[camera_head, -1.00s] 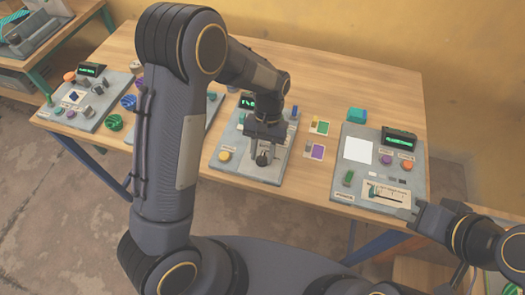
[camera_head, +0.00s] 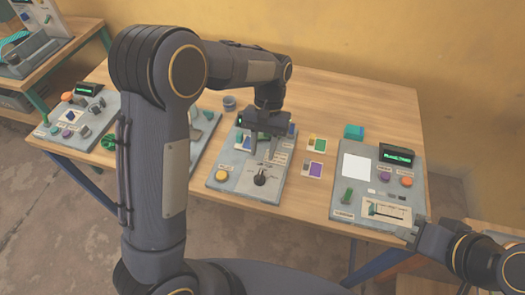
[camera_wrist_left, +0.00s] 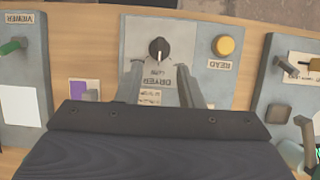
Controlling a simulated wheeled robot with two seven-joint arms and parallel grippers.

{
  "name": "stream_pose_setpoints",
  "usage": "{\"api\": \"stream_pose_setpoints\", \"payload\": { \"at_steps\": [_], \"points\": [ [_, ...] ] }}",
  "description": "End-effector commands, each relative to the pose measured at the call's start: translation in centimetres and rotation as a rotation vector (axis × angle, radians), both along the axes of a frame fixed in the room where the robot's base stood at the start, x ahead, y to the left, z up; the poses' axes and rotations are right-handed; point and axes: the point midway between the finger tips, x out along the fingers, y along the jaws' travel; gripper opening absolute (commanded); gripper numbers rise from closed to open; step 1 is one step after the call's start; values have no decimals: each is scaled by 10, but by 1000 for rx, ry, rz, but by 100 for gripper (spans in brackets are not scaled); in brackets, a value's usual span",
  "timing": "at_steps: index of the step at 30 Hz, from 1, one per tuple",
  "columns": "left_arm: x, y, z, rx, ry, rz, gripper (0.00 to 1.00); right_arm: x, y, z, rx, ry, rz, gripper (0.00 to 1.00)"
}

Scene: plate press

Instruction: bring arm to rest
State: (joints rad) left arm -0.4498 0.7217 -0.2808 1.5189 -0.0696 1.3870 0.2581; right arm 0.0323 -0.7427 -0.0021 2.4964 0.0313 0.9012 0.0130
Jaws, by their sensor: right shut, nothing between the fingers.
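My right gripper (camera_head: 415,234) is shut and empty at the lower right, near the viewer panel's front corner.
The viewer panel (camera_head: 415,165) with a white square stands on the right. Colour cards (camera_head: 314,169) lie between the panels. Another panel (camera_head: 60,118) stands on the left. The back of the wooden table (camera_head: 340,90) is clear; a side bench (camera_head: 85,30) stands at upper left.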

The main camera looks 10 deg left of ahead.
Motion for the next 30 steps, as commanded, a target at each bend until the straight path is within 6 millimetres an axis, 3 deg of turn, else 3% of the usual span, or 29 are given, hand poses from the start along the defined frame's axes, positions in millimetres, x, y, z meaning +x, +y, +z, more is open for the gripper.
{"api": "stream_pose_setpoints", "payload": {
  "at_steps": [11,17,24,30],
  "points": [
    [0,1,0,-2,-1,1,34,0,0,0,0,0,0,0],
    [-14,22,27,-88,-65,45,34,0,0,0,0,0,0,0],
    [-72,67,82,-282,-291,140,34,0,0,0,0,0,0,0],
    [-131,88,105,-369,-525,199,34,0,0,0,0,0,0,0]
  ]
}}
